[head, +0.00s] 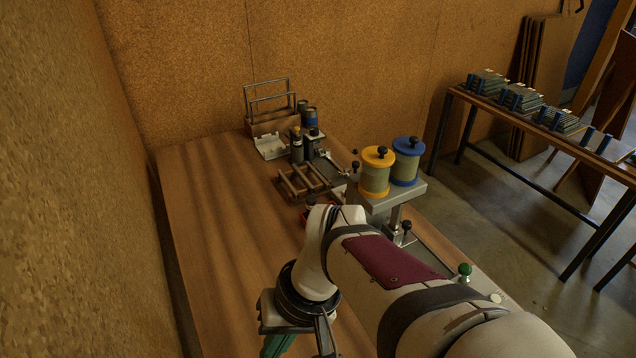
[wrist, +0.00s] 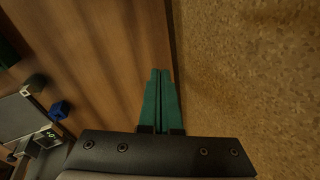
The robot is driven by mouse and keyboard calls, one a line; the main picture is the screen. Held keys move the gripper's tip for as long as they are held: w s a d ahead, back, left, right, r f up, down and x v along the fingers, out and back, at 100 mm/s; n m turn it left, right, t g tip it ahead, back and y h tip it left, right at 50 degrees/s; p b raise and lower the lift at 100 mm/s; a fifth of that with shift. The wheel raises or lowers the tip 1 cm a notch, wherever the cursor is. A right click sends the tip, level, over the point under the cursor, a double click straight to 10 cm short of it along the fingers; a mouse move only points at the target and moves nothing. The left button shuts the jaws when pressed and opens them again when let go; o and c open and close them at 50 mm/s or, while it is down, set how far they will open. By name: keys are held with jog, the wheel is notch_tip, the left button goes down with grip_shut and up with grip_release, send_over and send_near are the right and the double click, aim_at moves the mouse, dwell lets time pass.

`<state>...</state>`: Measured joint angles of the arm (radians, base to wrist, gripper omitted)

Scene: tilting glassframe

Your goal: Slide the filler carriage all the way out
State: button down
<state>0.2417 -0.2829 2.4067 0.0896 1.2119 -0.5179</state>
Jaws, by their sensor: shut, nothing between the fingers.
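The filler carriage (head: 387,196) appears to be the grey metal block on a post at the right side of the bench in the head view. It carries a yellow-capped canister (head: 376,172) and a blue-capped canister (head: 407,161). My arm hides the lower parts near it. My gripper (head: 277,345) is at the bottom of the head view, left of the carriage and well apart from it. In the wrist view my gripper (wrist: 160,75) has its green fingers together with nothing between them, above the bench's edge by the wall.
The wooden bench (head: 205,220) is clear on its left half. A wooden rack (head: 305,182), bottles (head: 297,146) and a wooden tote (head: 268,122) stand toward the back. A green knob (head: 464,270) is at the right. A side table (head: 560,145) stands apart.

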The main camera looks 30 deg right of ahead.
jog(key=w+d+f+n+t, duration=0.1)
jog(key=w+d+f+t, duration=0.1)
jog(key=w+d, duration=0.5)
jog(key=w+d+f+n+t, duration=0.1)
jog(key=w+d+f+t, duration=0.1)
jog(key=w+d, duration=0.55)
jog(key=s+d+f+n+t+h, duration=0.15)
jog(key=d+f, duration=0.25)
jog(key=d, duration=0.6)
jog(key=w+d+f+t+h, duration=0.1)
jog(key=d+f+h, duration=0.25)
jog(key=d, duration=0.65)
jog(key=shift+y, duration=0.5)
jog(key=x, duration=0.9)
jog(key=shift+f, duration=0.55)
jog(key=shift+s, duration=0.1)
jog(key=s, duration=1.3)
jog(key=shift+s, duration=0.45)
